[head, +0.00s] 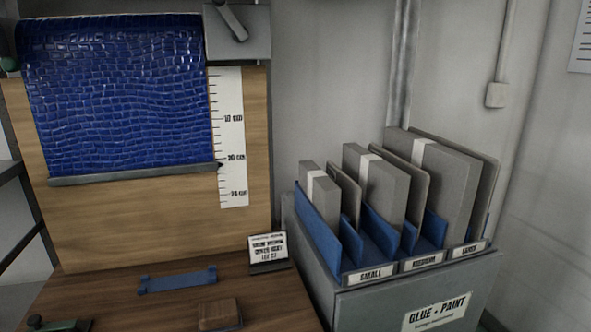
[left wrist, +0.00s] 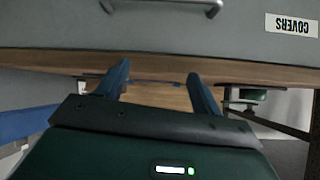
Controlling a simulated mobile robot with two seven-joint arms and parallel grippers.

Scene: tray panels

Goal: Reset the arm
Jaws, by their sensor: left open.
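My left gripper (left wrist: 157,85) shows in the left wrist view, with its two blue fingers spread apart. It is open and nothing is between the fingers. Beyond the fingers are a wooden edge and a grey front with a metal handle (left wrist: 165,5) and a "COVERS" label (left wrist: 291,25). Neither gripper shows in the head view, and my right gripper is in no view.
A wooden bench (head: 110,296) carries a blue bracket (head: 178,281), a brown block (head: 219,314) and a small sign (head: 268,252). Blue textured sheet (head: 120,90) hangs beside a ruler (head: 231,140). A grey bin (head: 400,295) holds upright panels (head: 447,190) at right.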

